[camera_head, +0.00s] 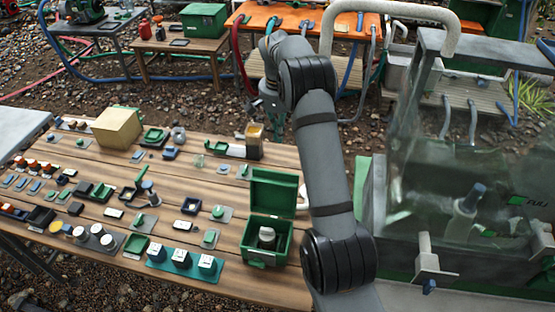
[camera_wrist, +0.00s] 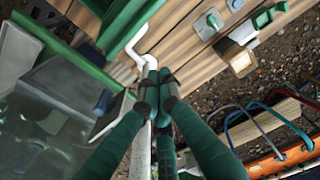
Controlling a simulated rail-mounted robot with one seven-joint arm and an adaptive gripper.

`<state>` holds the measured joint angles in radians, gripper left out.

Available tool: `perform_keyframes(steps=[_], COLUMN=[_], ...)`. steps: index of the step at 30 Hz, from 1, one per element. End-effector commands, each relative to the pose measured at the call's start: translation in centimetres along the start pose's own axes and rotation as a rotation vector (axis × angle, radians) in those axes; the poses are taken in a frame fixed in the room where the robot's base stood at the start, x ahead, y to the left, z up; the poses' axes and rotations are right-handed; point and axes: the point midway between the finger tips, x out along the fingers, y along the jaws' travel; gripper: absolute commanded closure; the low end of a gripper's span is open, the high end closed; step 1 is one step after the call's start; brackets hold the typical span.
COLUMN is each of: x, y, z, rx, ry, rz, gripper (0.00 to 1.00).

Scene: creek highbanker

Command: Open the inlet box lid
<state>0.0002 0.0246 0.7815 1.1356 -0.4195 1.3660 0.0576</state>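A small green box (camera_head: 257,251) stands at the right end of the wooden table, its green lid (camera_head: 274,191) raised and a grey fitting inside. The large clear-walled machine (camera_head: 497,160) stands at right; in the wrist view its grey box surfaces (camera_wrist: 62,88) are at left. I cannot tell which part is the inlet box lid. My gripper (camera_wrist: 159,84) points down, its dark green fingertips close together over a white pipe (camera_wrist: 139,155); I see nothing held between them. In the head view my gripper (camera_head: 271,100) is partly hidden by my arm, beyond the table's far edge.
The wooden table (camera_head: 115,205) holds several small parts and a tan block (camera_head: 118,128). A white arched pipe (camera_head: 392,8) stands above the machine's back. An orange-topped bench (camera_head: 300,16) with hoses is behind. Gravel (camera_head: 205,95) lies open between the tables.

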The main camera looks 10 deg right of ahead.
Motion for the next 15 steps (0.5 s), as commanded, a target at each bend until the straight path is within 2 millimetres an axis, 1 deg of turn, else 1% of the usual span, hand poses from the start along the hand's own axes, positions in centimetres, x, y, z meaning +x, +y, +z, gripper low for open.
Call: perform_keyframes(steps=[5, 15], x=[2.6, 9.6], y=[-0.1, -0.1], z=[0.2, 0.3], rx=[-0.003, -0.006], ry=[-0.006, -0.005], rz=[0.003, 0.003], gripper=[1.0, 1.0])
